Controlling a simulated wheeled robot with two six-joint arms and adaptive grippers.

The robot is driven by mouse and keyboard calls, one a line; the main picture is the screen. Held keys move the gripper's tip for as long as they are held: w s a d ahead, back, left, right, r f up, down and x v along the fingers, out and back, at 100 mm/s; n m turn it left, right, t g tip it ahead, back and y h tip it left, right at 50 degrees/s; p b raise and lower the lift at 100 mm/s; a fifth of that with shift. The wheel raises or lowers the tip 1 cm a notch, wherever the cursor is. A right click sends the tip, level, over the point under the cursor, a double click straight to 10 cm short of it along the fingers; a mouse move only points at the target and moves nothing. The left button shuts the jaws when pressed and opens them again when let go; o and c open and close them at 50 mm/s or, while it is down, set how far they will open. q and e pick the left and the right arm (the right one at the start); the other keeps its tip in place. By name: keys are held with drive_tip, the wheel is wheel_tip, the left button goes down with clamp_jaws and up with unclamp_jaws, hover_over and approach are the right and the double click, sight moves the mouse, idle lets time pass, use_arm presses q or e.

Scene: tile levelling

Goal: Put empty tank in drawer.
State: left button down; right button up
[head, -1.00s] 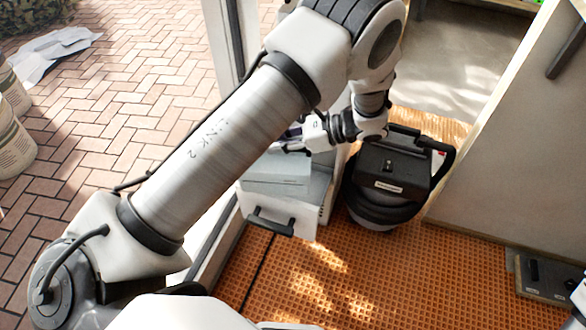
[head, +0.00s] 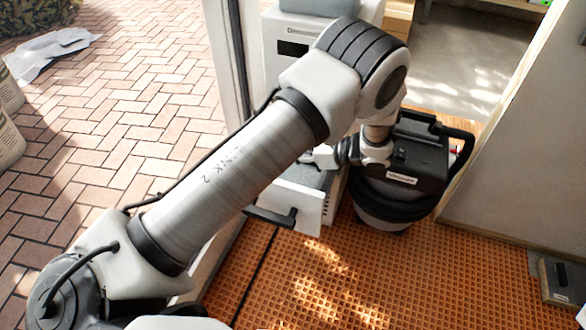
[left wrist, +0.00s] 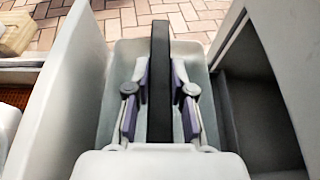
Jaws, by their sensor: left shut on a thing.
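The pale grey-green tank (left wrist: 203,72) fills the lower middle of the left wrist view, with a black bar-like handle (left wrist: 160,35) across it. My left gripper (left wrist: 160,75) has its purple-padded fingers on both sides of this handle and is shut on it. The tank lies between the white walls of the open drawer (left wrist: 72,75). In the head view the drawer (head: 291,195) is pulled out, with a black pull on its front. My left forearm hides much of the drawer and gripper there. My right gripper is out of view.
A black and grey vacuum-like machine (head: 395,205) stands close right of the drawer. A white cabinet with a small display (head: 292,48) rises behind my arm. A pale panel (head: 515,150) bounds the right. The orange grid floor (head: 330,280) is clear in front.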

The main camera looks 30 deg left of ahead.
use_arm(q)
wheel_tip(320, 180, down, 4)
drive_tip(key=shift+r+b, duration=0.15)
drive_tip(key=shift+b, duration=0.55)
drive_tip(key=c, duration=1)
unclamp_jaws()
